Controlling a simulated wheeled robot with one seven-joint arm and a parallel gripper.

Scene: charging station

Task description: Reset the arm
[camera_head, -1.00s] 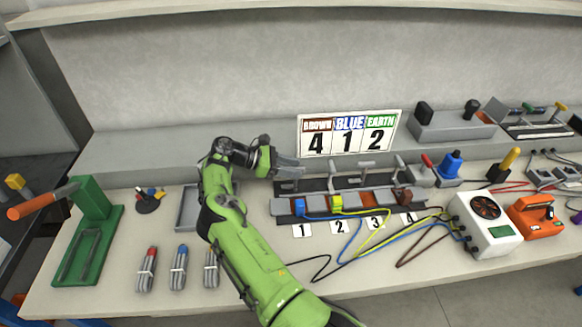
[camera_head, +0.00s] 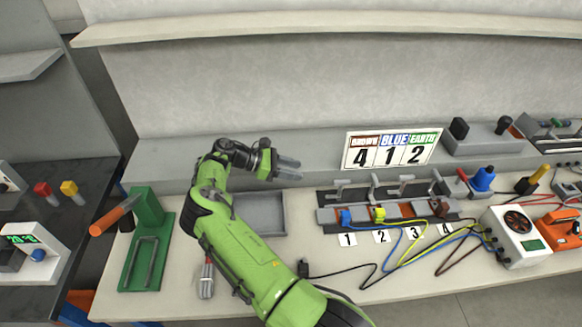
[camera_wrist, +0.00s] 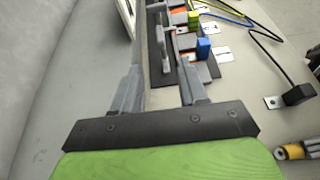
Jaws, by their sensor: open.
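My green arm reaches up from the bottom of the head view and bends at the elbow. My gripper (camera_head: 287,169) is open and empty, held above the back of the bench near the grey wall. In the wrist view my gripper (camera_wrist: 160,90) shows its two fingers apart, with nothing between them but the bench edge. The terminal block (camera_head: 358,215) with blue, yellow and brown plugs lies to the right of my gripper, not touched. It also shows beyond the fingers in the wrist view (camera_wrist: 180,45).
A grey tray (camera_head: 284,218) lies below my gripper. A green stand (camera_head: 150,207) with an orange handle is at the left. A number sign (camera_head: 391,150) stands behind the terminals. A white meter box (camera_head: 520,255) is at the right. Loose cables cross the front of the bench.

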